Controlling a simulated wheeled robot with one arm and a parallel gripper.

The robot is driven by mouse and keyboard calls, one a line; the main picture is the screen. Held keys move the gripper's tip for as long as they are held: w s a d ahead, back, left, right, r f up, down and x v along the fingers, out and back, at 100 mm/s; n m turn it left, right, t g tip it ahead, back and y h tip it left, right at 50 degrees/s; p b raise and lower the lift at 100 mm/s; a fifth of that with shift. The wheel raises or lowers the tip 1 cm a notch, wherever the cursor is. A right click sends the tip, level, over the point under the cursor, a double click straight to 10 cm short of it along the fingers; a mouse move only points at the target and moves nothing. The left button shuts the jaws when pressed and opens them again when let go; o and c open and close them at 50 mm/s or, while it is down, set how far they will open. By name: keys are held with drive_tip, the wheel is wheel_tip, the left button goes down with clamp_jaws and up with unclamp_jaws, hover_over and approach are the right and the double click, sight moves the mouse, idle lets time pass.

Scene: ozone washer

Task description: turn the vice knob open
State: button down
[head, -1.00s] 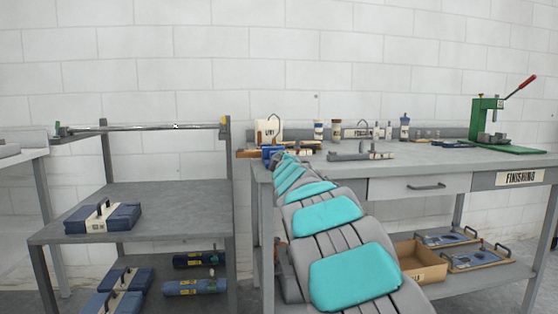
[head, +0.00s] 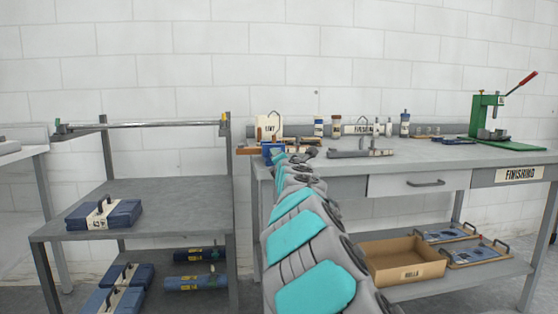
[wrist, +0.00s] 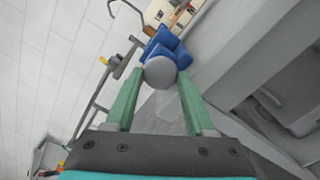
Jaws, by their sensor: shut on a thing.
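The blue vice (head: 270,149) is at the left end of the bench top. It also shows in the wrist view (wrist: 167,46), at the top middle. Its round grey knob (wrist: 160,72) faces the wrist camera. My gripper (wrist: 159,80) has one green finger on each side of the knob and is shut on it. In the head view my arm reaches up to the vice, and its links hide the fingers and the knob.
The grey bench (head: 340,188) has a holder with a handle (head: 360,152) right of the vice and a green press (head: 489,118) at far right. A cardboard box (head: 404,262) is on its lower shelf. A grey rack (head: 165,208) stands left, across a narrow gap.

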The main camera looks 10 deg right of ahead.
drive_tip(key=n+b, duration=0.1)
drive_tip(key=n, duration=1.2)
drive_tip(key=shift+d+f, duration=0.1)
drive_tip(key=shift+f, duration=0.05)
drive_tip(key=shift+n, duration=0.4)
drive_tip(key=shift+c, duration=1.4)
unclamp_jaws()
drive_tip(key=shift+s, duration=0.1)
